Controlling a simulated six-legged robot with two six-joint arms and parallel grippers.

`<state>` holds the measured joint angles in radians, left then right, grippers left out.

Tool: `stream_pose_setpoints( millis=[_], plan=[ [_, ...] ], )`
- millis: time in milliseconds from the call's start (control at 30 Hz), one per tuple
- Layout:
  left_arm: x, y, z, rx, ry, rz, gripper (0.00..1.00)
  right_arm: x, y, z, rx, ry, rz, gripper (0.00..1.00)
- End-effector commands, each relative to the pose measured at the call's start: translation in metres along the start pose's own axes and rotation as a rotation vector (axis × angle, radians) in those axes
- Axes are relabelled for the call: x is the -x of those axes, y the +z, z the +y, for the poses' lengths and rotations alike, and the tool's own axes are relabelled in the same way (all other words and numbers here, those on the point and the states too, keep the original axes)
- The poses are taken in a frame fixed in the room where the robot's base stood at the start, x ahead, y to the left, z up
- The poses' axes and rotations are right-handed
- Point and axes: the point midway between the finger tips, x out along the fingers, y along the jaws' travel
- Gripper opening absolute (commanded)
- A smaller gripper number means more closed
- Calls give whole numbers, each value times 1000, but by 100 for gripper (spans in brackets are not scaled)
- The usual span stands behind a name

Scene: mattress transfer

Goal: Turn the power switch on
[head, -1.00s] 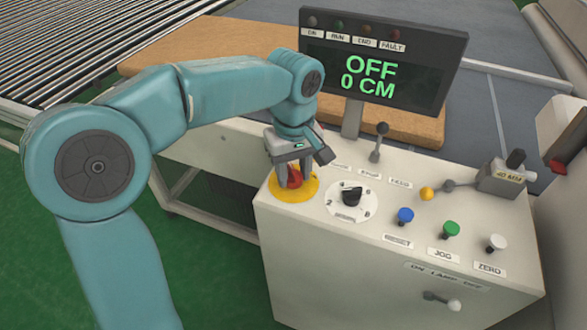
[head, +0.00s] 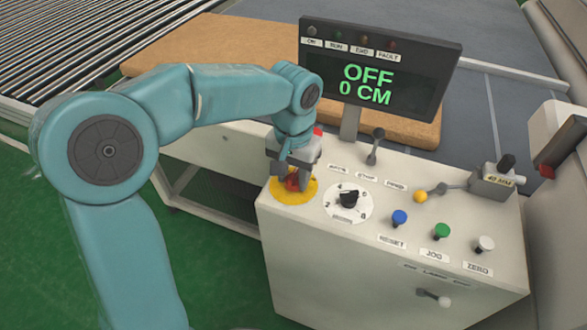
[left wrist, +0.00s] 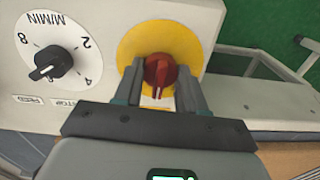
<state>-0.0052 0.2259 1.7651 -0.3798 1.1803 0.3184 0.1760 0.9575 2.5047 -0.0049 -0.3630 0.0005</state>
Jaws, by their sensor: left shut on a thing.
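The power switch is a red rotary knob (left wrist: 160,72) on a round yellow plate (left wrist: 190,38) at the console's near left corner. In the head view the red knob (head: 292,182) is partly hidden by my left gripper. My left gripper (left wrist: 160,88) points down over it, with a finger on each side of the knob, shut on it. The display (head: 380,75) above the console reads OFF and 0 CM in green. My right gripper is not in view.
Right of the switch is a numbered black dial (head: 348,198). Further right are blue (head: 399,217), green (head: 442,230) and white (head: 485,243) buttons. A brown mattress (head: 190,45) lies behind the console.

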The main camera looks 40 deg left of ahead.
Motion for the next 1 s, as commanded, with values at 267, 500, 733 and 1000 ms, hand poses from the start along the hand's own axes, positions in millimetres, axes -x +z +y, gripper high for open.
stream_pose_setpoints(
  millis=[267, 500, 733, 1000],
  plan=[
    [3, 0, 0, -258, 0, 2, 10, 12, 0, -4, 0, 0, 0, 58],
    [3, -1, 0, -463, 0, 4, 10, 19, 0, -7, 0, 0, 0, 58],
    [2, -1, 0, -610, -1, 4, 10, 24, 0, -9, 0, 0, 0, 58],
    [2, -1, 0, -702, -1, 5, 10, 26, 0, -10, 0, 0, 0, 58]
  ],
)
